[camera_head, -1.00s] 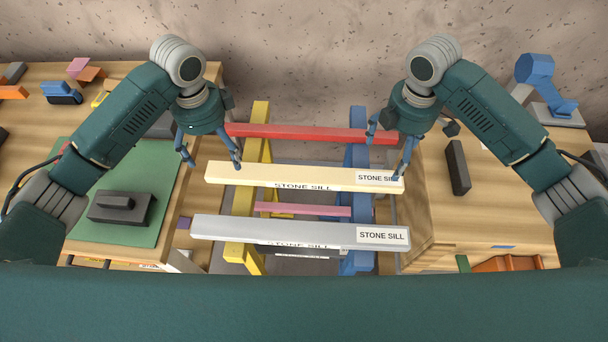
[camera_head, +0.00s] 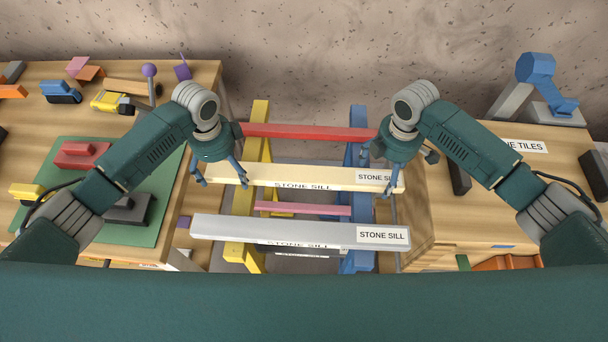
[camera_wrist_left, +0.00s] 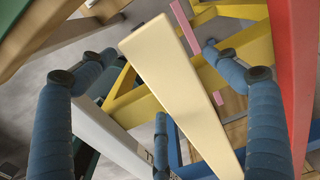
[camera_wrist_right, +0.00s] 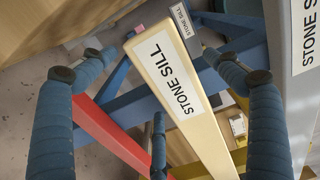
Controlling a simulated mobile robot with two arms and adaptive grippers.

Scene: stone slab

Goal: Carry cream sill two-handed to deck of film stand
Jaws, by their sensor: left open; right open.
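The cream sill (camera_head: 290,177), labelled STONE SILL, lies across a yellow trestle (camera_head: 238,250) and a blue trestle (camera_head: 352,262), between a red bar and a grey sill. My left gripper (camera_head: 221,181) is open over its left end; in the left wrist view the cream sill (camera_wrist_left: 172,80) runs between the spread fingers. My right gripper (camera_head: 377,178) is open over its labelled right end; in the right wrist view the cream sill (camera_wrist_right: 182,95) shows between the spread fingers. Both grippers are empty. I cannot tell which thing is the film stand.
The grey sill (camera_head: 280,230) lies in front of the cream one and the red bar (camera_head: 310,132) behind it. A cluttered wooden bench (camera_head: 200,90) with a green mat (camera_head: 150,225) stands left. Another wooden bench (camera_head: 470,225) stands right. A speckled wall (camera_head: 300,50) is behind.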

